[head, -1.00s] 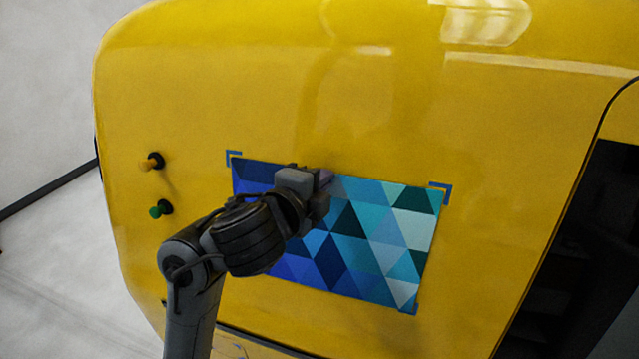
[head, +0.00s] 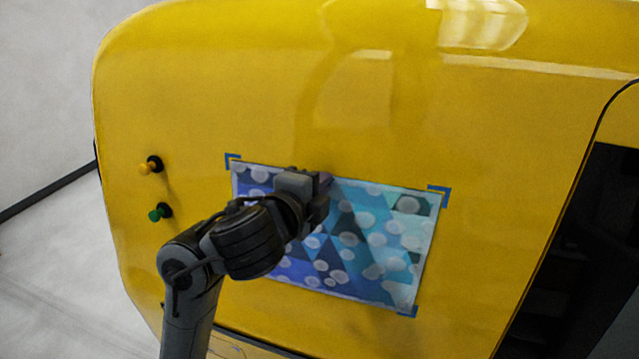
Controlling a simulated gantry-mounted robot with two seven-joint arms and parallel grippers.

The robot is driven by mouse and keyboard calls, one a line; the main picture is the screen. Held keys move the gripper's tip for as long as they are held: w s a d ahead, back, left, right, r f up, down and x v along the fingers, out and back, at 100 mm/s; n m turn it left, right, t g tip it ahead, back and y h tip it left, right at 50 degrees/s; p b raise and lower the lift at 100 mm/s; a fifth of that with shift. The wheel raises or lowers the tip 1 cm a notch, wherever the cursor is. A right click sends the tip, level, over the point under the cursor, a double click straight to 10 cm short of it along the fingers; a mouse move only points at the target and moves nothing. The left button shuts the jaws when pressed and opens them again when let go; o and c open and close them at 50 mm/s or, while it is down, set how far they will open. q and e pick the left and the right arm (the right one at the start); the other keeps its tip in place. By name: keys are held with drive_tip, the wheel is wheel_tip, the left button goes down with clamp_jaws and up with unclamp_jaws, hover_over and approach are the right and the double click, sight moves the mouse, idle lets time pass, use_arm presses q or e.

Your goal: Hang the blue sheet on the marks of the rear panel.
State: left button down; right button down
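The blue sheet (head: 385,240), a pattern of blue and teal triangles, lies against the yellow rear panel (head: 300,110). Pale round blotches, like bubbles, are spread over it. Blue corner marks show at its upper left (head: 233,160), upper right (head: 440,195) and lower right (head: 407,311). The sheet's corners sit close inside these marks. My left gripper (head: 322,190) is in front of the sheet's upper middle, near its top edge. I cannot tell whether its fingers are open or shut. My arm hides the sheet's lower left corner. My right gripper is out of view.
An orange knob (head: 147,167) and a green knob (head: 158,213) stick out of the panel left of the sheet. A dark opening (head: 580,250) is at the right. The panel above the sheet is clear.

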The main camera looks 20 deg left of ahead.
use_arm(q)
drive_tip(key=shift+f, duration=0.1)
idle(0.3)
drive_tip(key=c, duration=1.2)
unclamp_jaws()
